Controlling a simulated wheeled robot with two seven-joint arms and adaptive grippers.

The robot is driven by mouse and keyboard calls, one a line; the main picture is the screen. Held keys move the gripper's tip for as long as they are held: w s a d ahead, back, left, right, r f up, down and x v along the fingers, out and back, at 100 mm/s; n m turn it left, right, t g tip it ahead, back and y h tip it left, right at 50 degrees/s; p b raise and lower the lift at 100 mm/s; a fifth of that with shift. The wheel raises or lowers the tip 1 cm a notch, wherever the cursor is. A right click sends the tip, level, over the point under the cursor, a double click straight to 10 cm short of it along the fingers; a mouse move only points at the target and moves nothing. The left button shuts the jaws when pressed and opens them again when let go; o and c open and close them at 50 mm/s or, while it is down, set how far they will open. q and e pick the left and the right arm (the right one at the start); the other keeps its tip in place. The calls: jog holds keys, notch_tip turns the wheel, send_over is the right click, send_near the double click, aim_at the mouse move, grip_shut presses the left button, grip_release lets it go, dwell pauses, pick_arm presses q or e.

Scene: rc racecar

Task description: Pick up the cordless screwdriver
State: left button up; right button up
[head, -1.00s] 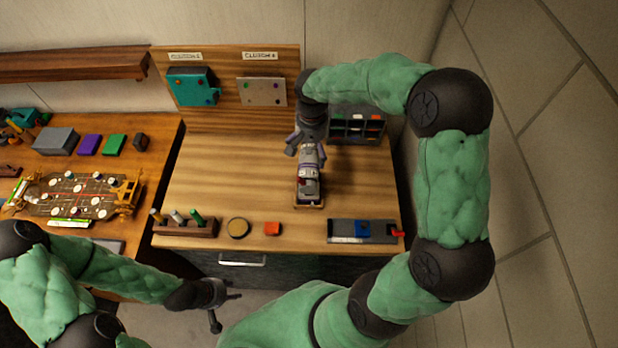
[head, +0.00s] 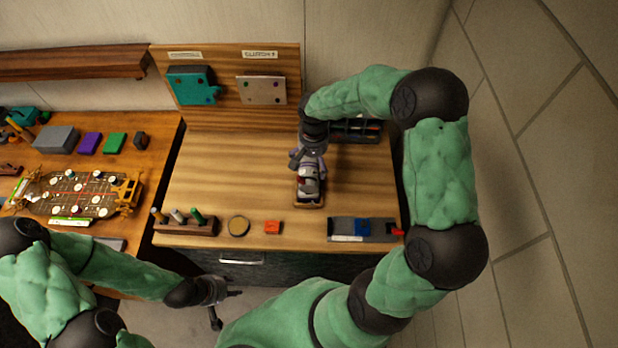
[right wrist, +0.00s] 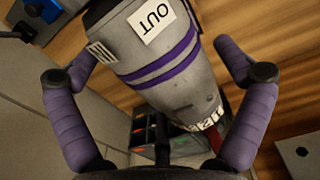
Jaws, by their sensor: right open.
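The cordless screwdriver (head: 309,186) is a grey body with purple bands, standing on a small brown-edged base on the right workbench. In the right wrist view the screwdriver (right wrist: 165,60) fills the middle and bears an "OUT" label. My right gripper (head: 309,166) is over it from behind, open, with one finger on each side. In the right wrist view both fingers of the right gripper (right wrist: 153,55) straddle the body, and gaps show beside it. My left gripper (head: 228,308) is open and empty in front of the bench drawer.
A peg block (head: 185,226), a round tan disc (head: 239,226), an orange block (head: 273,228) and a grey tray (head: 345,230) line the bench's front edge. A compartment bin (head: 360,130) stands behind my right gripper. The left bench holds a car chassis (head: 80,195).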

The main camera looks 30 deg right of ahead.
jog(key=shift+f+b, duration=0.25)
jog(key=shift+b, duration=0.1)
dwell(0.3)
jog(key=c, duration=1.6)
jog(key=shift+w+r, duration=0.1)
